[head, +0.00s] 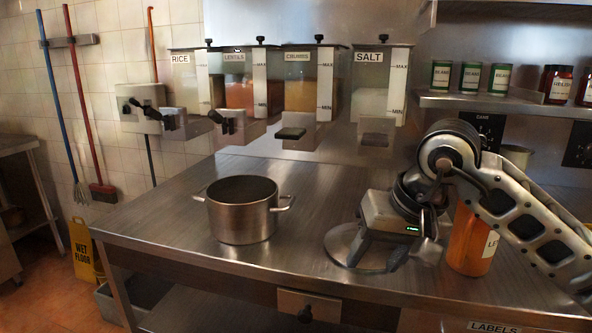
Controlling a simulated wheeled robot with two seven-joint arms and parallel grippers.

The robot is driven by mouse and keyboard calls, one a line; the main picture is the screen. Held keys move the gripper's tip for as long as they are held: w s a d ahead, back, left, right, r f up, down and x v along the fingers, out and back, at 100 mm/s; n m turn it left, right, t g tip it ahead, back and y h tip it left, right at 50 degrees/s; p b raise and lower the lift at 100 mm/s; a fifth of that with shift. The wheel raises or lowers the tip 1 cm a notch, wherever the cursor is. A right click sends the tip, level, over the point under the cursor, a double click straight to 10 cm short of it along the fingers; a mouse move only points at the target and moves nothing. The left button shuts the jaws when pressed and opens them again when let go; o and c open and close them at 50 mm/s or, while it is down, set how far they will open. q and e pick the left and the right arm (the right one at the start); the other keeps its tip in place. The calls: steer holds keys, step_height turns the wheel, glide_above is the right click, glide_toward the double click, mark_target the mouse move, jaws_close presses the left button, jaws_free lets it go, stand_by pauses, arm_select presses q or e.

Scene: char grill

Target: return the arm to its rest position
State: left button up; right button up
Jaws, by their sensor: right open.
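My right arm (520,205) comes in from the right and reaches over the steel counter. My right gripper (412,258) is open and points down near the counter's front edge, with nothing seen between its fingers. It is close to the left of an orange container (466,250) with a white label, partly hidden by my arm. My left gripper is out of view.
A steel pot (242,220) stands on the counter (185,215). Dispensers for rice (188,85), lentils (238,85), crumbs (300,85) and salt (372,100) hang behind. A shelf (500,104) holds cans and jars at right. The counter between pot and gripper is mostly clear.

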steer(key=s+a+f+m+g+y, duration=0.2)
steer(key=s+a+m+g+y, duration=0.4)
steer(key=s+a+m+y, duration=0.65)
steer(key=w+d+r+m+t+y, duration=0.1)
steer(key=w+m+t+y, duration=0.15)
steer(key=m+t, duration=0.65)
steer(key=w+d+r+m+t+y, duration=0.1)
steer(key=w+m+t+y, duration=0.3)
steer(key=m, duration=0.9)
steer(key=d+f+m+t+h, duration=0.6)
steer(key=f+m+t+h, duration=0.35)
steer(key=m, duration=0.95)
steer(key=s+d+f+m+g+h, duration=0.3)
steer(key=s+f+m, duration=0.3)
steer(key=f+m, duration=0.2)
steer(key=s+d+f+m+g+h, duration=0.3)
steer(key=s+f+m+g+h, duration=0.3)
steer(key=f+m, duration=0.3)
step_height(320, 180, down, 4)
steer(key=shift+s+d+f, duration=0.1)
steer(key=shift+s+d, duration=0.05)
steer(key=shift+d, duration=0.15)
